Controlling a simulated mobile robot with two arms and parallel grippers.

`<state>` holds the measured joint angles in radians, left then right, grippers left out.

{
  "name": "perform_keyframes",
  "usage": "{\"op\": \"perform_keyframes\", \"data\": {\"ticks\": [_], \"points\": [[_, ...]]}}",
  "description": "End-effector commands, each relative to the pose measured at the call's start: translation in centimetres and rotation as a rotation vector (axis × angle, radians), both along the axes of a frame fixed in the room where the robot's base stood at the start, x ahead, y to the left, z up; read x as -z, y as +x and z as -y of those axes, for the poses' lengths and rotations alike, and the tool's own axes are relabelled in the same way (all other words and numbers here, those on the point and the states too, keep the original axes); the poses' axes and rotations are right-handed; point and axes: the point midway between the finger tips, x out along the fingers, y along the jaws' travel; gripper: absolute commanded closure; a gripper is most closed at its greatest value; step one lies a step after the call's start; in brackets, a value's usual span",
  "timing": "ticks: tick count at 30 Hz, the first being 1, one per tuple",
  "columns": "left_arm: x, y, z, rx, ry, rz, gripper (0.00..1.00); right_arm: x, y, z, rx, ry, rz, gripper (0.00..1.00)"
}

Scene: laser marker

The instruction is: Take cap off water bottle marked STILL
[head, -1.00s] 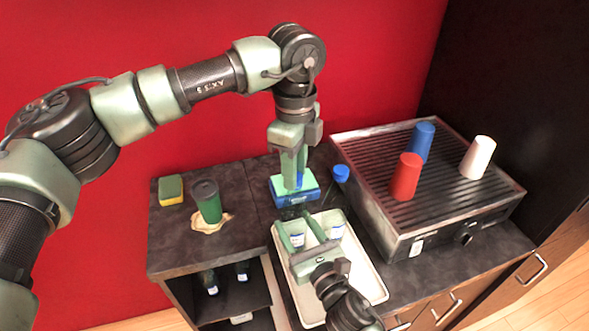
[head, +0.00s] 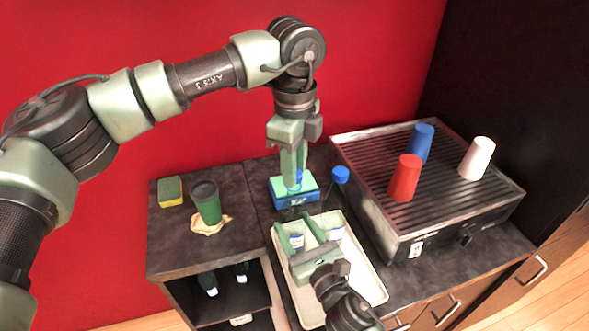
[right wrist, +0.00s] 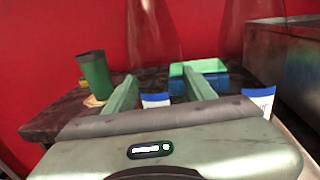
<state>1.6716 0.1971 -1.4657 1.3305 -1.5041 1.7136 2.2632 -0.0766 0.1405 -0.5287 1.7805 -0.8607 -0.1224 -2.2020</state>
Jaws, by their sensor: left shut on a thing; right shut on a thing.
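A clear bottle with a white and blue label (head: 297,240) stands upright in the pale tray (head: 372,280). My right gripper (head: 294,222) is shut around this bottle, and the label shows between its fingers in the right wrist view (right wrist: 156,100). My left gripper (head: 293,178) points down above it, shut on a blue cap (head: 299,176); I cannot tell whether the cap still touches the bottle. A second clear bottle (head: 335,233) with a blue cap (head: 340,174) stands to the right in the tray. The label wording is too small to read.
A blue and green box (head: 281,191) sits behind the tray. A green cup (head: 207,205) and a sponge (head: 170,191) are on the left counter. A ribbed metal machine (head: 440,205) with red (head: 404,178), blue (head: 421,143) and white (head: 476,158) cups stands right.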

Motion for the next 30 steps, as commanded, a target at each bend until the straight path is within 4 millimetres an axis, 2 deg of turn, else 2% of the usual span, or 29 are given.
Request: {"op": "perform_keyframes", "data": {"ticks": [9, 20, 23, 30], "points": [[-1.1, 0.0, 0.0, 0.001, -0.002, -0.001, 1.00, 0.1, 0.0, 0.0, 0.001, -0.002, -0.001, 1.00], [-1.2, 0.0, 0.0, 0.001, -0.001, 0.000, 1.00, 0.1, 0.0, 0.0, 0.001, -0.002, -0.001, 1.00], [-1.9, 0.0, 0.0, 0.001, -0.001, 0.000, 1.00, 0.1, 0.0, 0.0, 0.001, -0.002, -0.001, 1.00], [-4.8, 0.0, 0.1, 0.001, 0.000, 0.001, 1.00, 0.1, 0.0, 0.0, 0.001, -0.001, -0.002, 1.00]]}}
